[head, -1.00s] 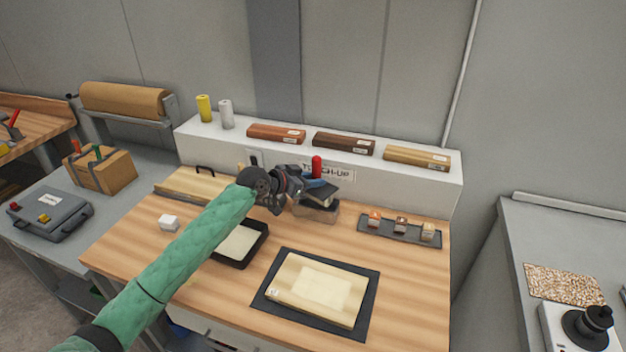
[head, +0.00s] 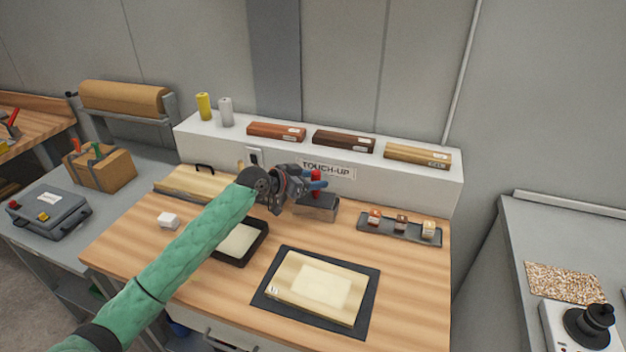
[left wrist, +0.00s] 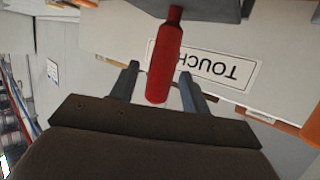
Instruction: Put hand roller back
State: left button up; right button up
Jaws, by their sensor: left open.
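The hand roller's red handle (head: 316,188) stands upright at the grey box-like holder (head: 318,206), at the back of the wooden bench. Its lower part is hidden in the holder. My left gripper (head: 318,180) is open, with its fingers on either side of the handle. In the left wrist view the red handle (left wrist: 166,55) lies between the two spread fingers (left wrist: 160,88), and part of the grey holder (left wrist: 190,9) shows at the top edge. My right gripper is not in view.
A black paint tray (head: 262,250) lies under my left forearm. A pale board (head: 285,300) rests on a dark mat (head: 362,315) at the front. A rack of small blocks (head: 385,236) is right of the holder. A white shelf (head: 400,180) with a TOUCH-UP label stands behind.

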pick_arm(q)
jog(key=shift+r, duration=0.25)
jog(key=shift+r+p, duration=0.1)
jog(key=shift+p, duration=0.2)
jog(key=shift+a+r, duration=0.15)
jog(key=shift+r, duration=0.1)
jog(key=shift+s+a, duration=0.2)
jog(key=shift+b+v, duration=0.4)
jog(key=shift+v, duration=0.6)
jog(key=shift+s+a+r, duration=0.15)
jog(key=shift+a, duration=0.15)
jog(key=b+v, duration=0.3)
jog(key=v, duration=0.5)
jog(key=shift+r, duration=0.2)
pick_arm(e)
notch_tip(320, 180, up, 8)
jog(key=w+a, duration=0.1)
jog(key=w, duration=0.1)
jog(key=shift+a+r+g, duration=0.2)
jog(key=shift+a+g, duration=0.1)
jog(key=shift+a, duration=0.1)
